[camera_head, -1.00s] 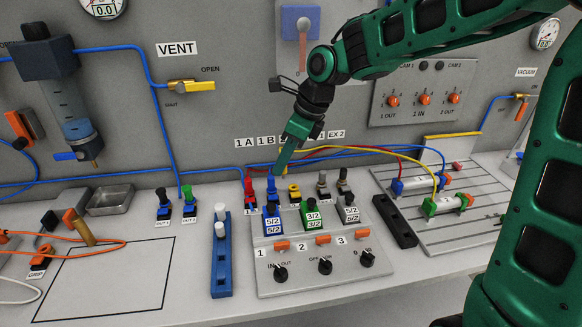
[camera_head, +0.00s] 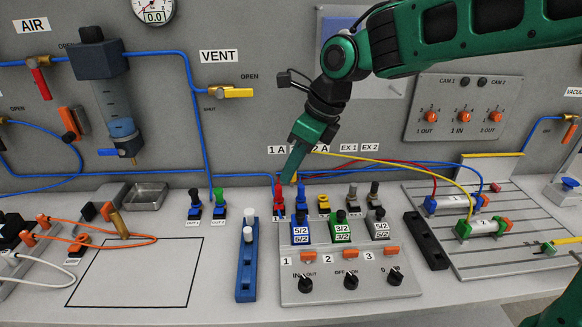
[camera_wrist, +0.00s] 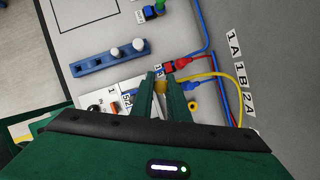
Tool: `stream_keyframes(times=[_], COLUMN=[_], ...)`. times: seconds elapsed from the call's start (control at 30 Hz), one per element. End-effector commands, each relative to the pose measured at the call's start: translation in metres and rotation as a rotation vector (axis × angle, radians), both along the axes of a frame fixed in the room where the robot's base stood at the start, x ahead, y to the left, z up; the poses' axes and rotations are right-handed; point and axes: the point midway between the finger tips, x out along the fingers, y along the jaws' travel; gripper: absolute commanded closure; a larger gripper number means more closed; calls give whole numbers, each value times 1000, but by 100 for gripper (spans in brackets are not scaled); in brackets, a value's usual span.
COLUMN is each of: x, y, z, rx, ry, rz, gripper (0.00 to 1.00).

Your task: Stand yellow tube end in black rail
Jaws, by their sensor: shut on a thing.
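My gripper (camera_head: 288,180) is shut on the yellow tube end (camera_wrist: 160,88), just above and behind the red plug (camera_head: 279,211) and blue plug (camera_head: 301,205). The gripper (camera_wrist: 162,78) also shows in the wrist view, with a little yellow between its fingers. In the head view the fingers hide the held end. The yellow tube (camera_head: 400,163) arcs right to the green-ended cylinder (camera_head: 483,227). A yellow port (camera_head: 323,204) in the valve row shows an open hole in the wrist view (camera_wrist: 193,105). The black rail (camera_head: 426,240) lies right of the valve console and looks empty.
A blue rail (camera_head: 246,275) with two white pegs stands left of the valve console (camera_head: 350,288). Red and blue tubes (camera_head: 400,170) run beside the yellow one. Grey and black plugs (camera_head: 352,200) stand in the row.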

Motion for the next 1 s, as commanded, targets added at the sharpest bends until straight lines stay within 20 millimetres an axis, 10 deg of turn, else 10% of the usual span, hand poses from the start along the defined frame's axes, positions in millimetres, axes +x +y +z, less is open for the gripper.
stream_keyframes(times=[1.0], x=[-29], y=[-65], z=[-10], rx=[0], ry=[0], rz=[-2], gripper=[100])
